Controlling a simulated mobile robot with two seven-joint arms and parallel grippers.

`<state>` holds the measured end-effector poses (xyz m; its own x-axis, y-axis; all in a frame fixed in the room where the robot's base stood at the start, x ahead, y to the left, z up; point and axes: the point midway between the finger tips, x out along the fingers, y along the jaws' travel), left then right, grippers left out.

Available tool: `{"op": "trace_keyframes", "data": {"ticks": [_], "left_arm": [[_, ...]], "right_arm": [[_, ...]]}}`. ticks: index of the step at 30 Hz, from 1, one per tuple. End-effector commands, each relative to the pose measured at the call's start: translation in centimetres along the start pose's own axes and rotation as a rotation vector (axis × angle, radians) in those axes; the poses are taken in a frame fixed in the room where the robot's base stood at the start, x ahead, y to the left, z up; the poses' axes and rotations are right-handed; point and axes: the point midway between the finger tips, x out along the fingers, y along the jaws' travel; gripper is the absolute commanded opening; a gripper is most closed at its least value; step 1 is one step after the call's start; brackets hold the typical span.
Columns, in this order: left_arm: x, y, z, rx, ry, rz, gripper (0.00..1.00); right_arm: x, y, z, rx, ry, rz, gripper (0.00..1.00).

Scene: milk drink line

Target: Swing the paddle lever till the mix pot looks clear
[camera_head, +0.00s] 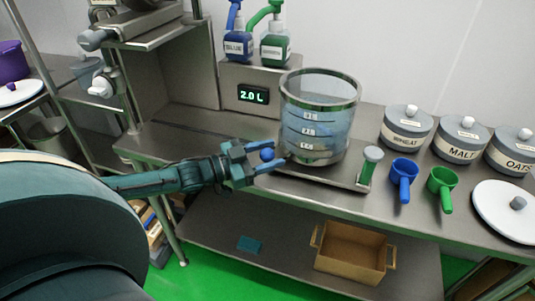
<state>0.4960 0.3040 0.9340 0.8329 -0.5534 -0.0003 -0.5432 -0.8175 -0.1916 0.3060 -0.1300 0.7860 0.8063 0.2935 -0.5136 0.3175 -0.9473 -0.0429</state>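The mix pot (320,110) is a clear, marked cylinder on the steel bench, holding a translucent blue liquid. The paddle lever's round blue knob (267,155) is at the pot's lower left. My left gripper (269,154) comes in from the left, with the knob between its two blue fingers. The fingers stand about a knob's width apart and look closed on it. The lever's rod is mostly hidden by the fingers. My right gripper is out of view.
Blue scoop (404,175), green scoop (441,183) and lidded jars (460,142) are further right. Behind are blue (237,45) and green (275,49) pump bottles and a 2.0 L display (254,95). A crate (350,255) sits below.

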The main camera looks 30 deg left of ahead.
Motion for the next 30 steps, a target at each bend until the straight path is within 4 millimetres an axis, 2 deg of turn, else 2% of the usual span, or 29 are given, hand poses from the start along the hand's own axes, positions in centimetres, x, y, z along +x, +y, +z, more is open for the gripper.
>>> {"op": "trace_keyframes", "data": {"ticks": [2, 17, 30], "left_arm": [[-0.01, 0.0, -0.01, 0.0, 0.0, 0.0, 0.41], [-0.03, 0.0, -0.01, 0.0, 0.0, 0.0, 0.0], [0.57, 0.1, -0.05, -0.001, -0.001, -0.011, 0.0]], "right_arm": [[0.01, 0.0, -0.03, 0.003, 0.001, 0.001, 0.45], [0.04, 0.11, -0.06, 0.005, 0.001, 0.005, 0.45], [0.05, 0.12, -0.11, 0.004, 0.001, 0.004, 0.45]]}}
